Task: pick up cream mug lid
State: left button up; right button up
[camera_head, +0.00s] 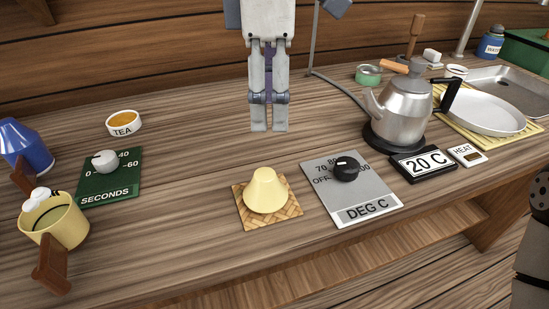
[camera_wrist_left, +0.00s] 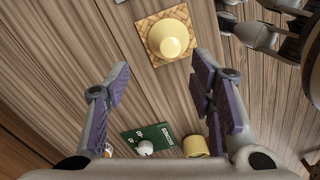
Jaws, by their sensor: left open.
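The cream mug lid (camera_head: 266,190) is a pale yellow, cone-shaped piece with a flat narrow top. It sits on a square woven mat (camera_head: 243,219) near the front of the counter, and it also shows in the left wrist view (camera_wrist_left: 168,39). My left gripper (camera_head: 268,128) points down above the counter, behind the lid in the head view. It is open and empty, its purple-padded fingers apart in the left wrist view (camera_wrist_left: 160,95). Grey and dark parts at that view's upper right look like my right gripper (camera_wrist_left: 262,28); its jaws are unclear.
A cream mug (camera_head: 66,226) with a brown handle stands at the front left, by a green seconds dial (camera_head: 120,180). A grey temperature panel (camera_head: 365,207) lies just right of the mat. A kettle (camera_head: 402,115) stands further right. Counter around the mat's left is clear.

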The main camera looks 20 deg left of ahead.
aim_at(267, 173)
pick_arm(q)
jog(key=f, duration=0.1)
jog(key=s+f, duration=0.1)
jog(key=f, duration=0.1)
jog(key=shift+s+f, duration=0.35)
jog(key=shift+s, duration=0.05)
notch_tip(267, 173, down, 7)
jog(key=shift+s+a+r, duration=0.1)
jog(key=shift+f, duration=0.45)
grip_shut()
